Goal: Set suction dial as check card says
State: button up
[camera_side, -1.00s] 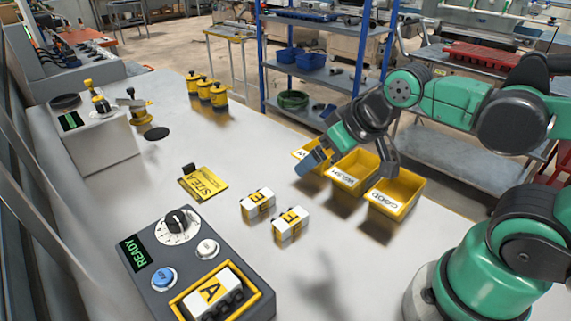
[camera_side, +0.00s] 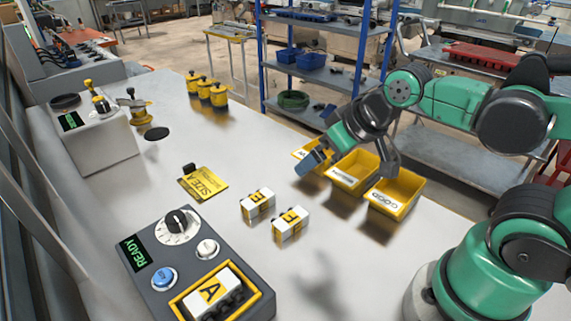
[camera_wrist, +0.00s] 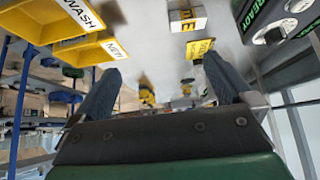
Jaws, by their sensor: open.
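A dark control box (camera_side: 222,270) stands at the front left of the table. It has a round white dial with a black knob (camera_side: 177,222), a green READY display (camera_side: 136,253), a blue button (camera_side: 163,277) and a white button (camera_side: 207,248). A white block marked A (camera_side: 211,291) sits in its yellow frame. A yellow card reading SIZE A (camera_side: 203,183) stands behind the box; its small print is unreadable. My gripper (camera_side: 352,160) is open and empty above the yellow bins, well right of the dial. In the wrist view its two blue-grey fingers (camera_wrist: 165,88) are spread apart.
Two white-and-yellow blocks marked E, one (camera_side: 258,205) beside the other (camera_side: 290,224), stand mid-table. Yellow bins, including GOOD (camera_side: 400,190) and WASH (camera_side: 358,172), line the right edge. Several yellow pots (camera_side: 205,90) and a grey machine (camera_side: 97,140) are farther back.

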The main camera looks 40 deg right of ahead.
jog(key=shift+w+a+r, duration=0.1)
jog(key=c, duration=0.4)
jog(key=n+g, duration=0.7)
jog(key=n, duration=1.8)
send_near(174, 216)
notch_tip(174, 216, down, 3)
jog(key=shift+f, duration=0.15)
jog(key=shift+f+n, duration=0.25)
jog(key=shift+n, duration=0.15)
jog(key=shift+f, duration=2.6)
grip_shut()
